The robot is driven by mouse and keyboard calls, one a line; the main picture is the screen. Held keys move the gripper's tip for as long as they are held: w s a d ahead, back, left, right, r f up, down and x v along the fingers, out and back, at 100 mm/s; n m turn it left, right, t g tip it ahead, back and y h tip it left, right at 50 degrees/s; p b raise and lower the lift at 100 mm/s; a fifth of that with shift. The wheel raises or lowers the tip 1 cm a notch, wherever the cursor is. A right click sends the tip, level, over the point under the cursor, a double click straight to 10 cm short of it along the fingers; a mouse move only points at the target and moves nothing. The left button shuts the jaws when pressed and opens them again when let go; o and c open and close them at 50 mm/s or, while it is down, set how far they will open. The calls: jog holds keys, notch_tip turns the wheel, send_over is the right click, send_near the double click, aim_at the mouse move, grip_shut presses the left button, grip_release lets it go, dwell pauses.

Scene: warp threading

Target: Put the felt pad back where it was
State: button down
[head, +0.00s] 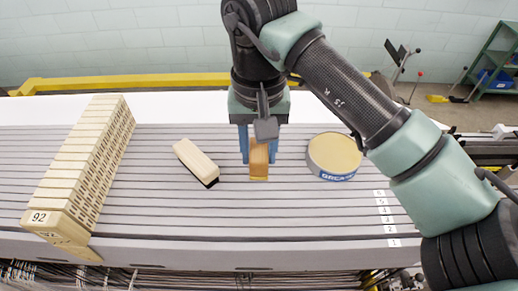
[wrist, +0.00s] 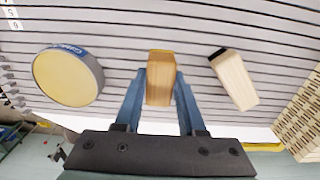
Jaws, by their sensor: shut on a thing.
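My gripper (head: 258,150) is shut on a brown wood-grained block with a thin yellowish edge, apparently the felt pad (head: 259,162). The pad stands upright between the blue fingers, over the grey slatted table. In the wrist view the pad (wrist: 161,78) sits between the two fingertips (wrist: 160,85). I cannot tell whether its lower end touches the slats. No mark for its earlier place is clear in these views.
A pale block with a black end (head: 196,162) lies left of the pad. A round grease tin (head: 334,157) stands to the right. A long cream slotted rack marked 92 (head: 80,175) is at far left. Number labels (head: 388,218) are at right. The slats in front are clear.

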aim_at(259, 150)
jog(key=shift+f, duration=0.9)
jog(key=shift+f, duration=0.25)
jog(key=c, duration=0.5)
grip_release()
jog(key=shift+r, duration=0.1)
jog(key=shift+r, duration=0.1)
jog(key=shift+r+p, duration=0.2)
jog(key=shift+p, duration=0.1)
notch_tip(259, 150, up, 12)
jog(key=b, duration=0.3)
jog(key=shift+b, duration=0.35)
jog(key=shift+f, duration=0.15)
